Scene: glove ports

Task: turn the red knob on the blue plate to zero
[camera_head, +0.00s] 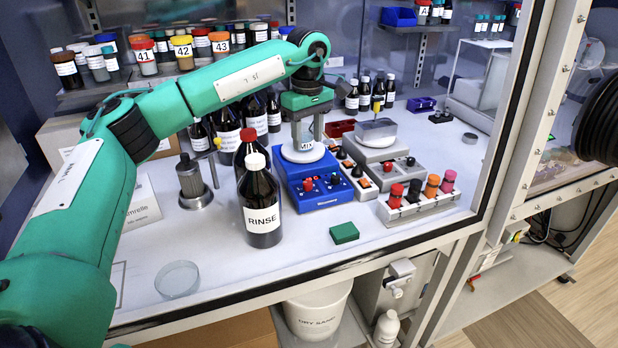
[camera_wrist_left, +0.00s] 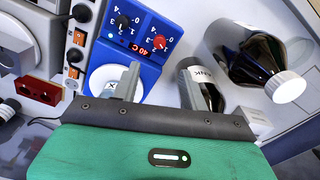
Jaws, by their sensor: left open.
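The blue plate (camera_head: 317,197) stands mid-bench with a round white top. Its front panel carries a red knob (camera_head: 308,184) on the left and a black knob (camera_head: 335,179) on the right. In the left wrist view the red knob (camera_wrist_left: 162,43) sits on a numbered dial on the blue panel (camera_wrist_left: 133,58), beside a red display that seems to read 40 C. The knob's exact pointer direction is too small to tell. My left gripper (camera_head: 306,138) is open, pointing down over the white top, behind the knobs and apart from them. Its fingers (camera_wrist_left: 160,88) show nothing between them. My right gripper is not in view.
A tall RINSE bottle (camera_head: 262,212) stands close left of the plate. A green block (camera_head: 344,233) lies in front. A grey plate (camera_head: 375,160) and a rack of coloured caps (camera_head: 420,206) stand to the right. A glass dish (camera_head: 178,279) lies at front left.

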